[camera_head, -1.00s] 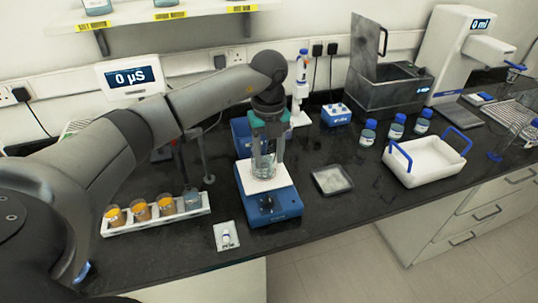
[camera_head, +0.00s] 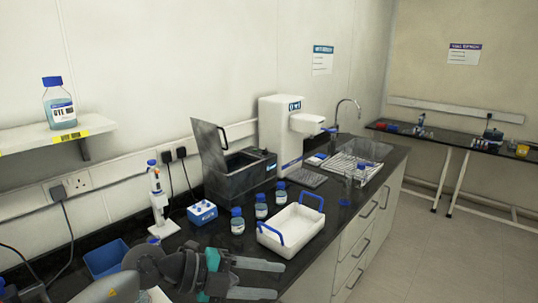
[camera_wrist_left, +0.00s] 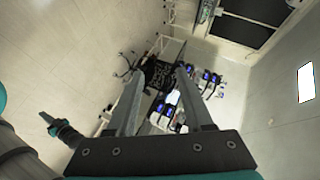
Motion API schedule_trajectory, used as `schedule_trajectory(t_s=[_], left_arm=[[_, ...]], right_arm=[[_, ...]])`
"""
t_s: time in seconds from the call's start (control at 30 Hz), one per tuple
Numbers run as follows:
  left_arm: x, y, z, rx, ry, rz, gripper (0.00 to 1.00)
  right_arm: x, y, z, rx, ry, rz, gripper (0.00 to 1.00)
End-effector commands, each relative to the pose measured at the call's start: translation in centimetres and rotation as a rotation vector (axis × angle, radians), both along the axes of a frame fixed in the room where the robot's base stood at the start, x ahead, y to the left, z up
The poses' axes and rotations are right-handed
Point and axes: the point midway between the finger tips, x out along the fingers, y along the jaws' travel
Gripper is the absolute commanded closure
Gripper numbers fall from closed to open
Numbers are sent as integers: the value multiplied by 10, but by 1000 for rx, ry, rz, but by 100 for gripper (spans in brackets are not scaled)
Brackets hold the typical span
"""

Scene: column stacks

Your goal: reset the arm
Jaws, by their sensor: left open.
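My left gripper (camera_head: 262,278) is at the bottom of the head view, in front of and below the white tray with blue handles. Its two fingers are spread apart with nothing between them. In the left wrist view the same gripper (camera_wrist_left: 160,92) shows two long fingers with a clear gap, and the room lies far beyond them.
The white tray (camera_head: 291,231) stands on the black bench beside several blue-capped bottles (camera_head: 237,222). Open floor (camera_head: 440,250) lies to the right.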

Motion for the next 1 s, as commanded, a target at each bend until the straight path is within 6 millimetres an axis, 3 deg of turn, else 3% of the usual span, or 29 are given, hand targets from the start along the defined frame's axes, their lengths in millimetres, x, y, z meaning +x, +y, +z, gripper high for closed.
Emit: schedule_trajectory(t_s=[0.1,0.2,0.33,0.47,0.57,0.77,0.87,1.0], left_arm=[[-3,-25,40,-271,-50,84,48],[1,-26,71,-472,-72,202,48],[12,-7,98,-692,-69,406,48],[23,28,105,-853,-21,654,48],[28,61,93,-929,44,865,48],[16,124,32,-948,256,1296,48],[-5,147,-10,-892,400,1495,48],[-54,166,-70,-742,636,1728,48]], right_arm=[[0,0,0,0,0,0,100],[0,0,0,0,0,0,100],[0,0,0,0,0,0,100],[0,0,0,0,0,0,100],[0,0,0,0,0,0,100],[0,0,0,0,0,0,100],[0,0,0,0,0,0,100],[0,0,0,0,0,0,100]])
